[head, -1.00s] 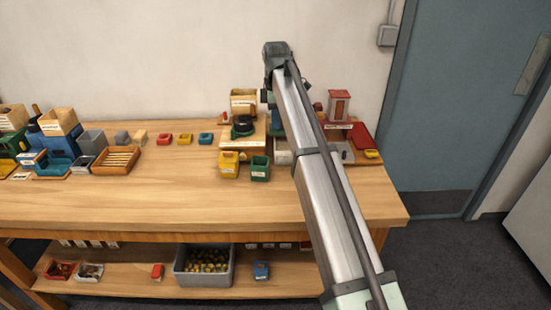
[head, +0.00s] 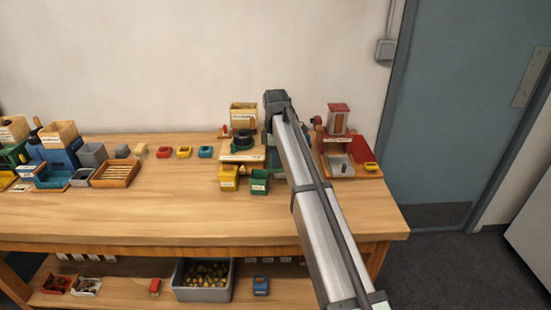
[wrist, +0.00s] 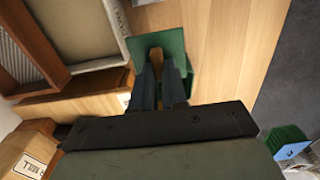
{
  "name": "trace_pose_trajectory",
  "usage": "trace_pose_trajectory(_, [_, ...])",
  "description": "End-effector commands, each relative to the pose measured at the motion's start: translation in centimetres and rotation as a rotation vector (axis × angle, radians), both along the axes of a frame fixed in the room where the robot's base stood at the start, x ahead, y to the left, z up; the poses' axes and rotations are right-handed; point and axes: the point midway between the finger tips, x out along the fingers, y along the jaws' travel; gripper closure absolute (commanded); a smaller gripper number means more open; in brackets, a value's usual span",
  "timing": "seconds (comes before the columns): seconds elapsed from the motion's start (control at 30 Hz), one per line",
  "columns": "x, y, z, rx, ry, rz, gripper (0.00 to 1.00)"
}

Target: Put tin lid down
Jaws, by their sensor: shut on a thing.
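The wrist view shows my gripper (wrist: 160,70) with its two dark fingers close together around a small brown, knob-like piece. A green square plate, seemingly the tin lid (wrist: 173,41), lies directly at the fingertips and the brown piece seems to belong to it. Bare wooden surface shows just beyond the plate. Whether the plate touches that surface I cannot tell. In the head view my arm comes down over the right part of the bench, and the fingers and lid are hidden behind it.
In the head view, yellow (head: 228,178) and green (head: 259,182) bins stand left of my arm, a red-roofed box (head: 338,120) right. The bench front (head: 150,215) is clear.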

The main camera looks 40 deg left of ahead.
Motion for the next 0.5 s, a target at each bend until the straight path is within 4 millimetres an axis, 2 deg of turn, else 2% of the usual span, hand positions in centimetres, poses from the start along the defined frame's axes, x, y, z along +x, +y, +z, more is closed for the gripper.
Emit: trace_pose_trajectory(0.5, [0.0, 0.0, -1.0, -0.001, 0.001, 0.000, 1.00])
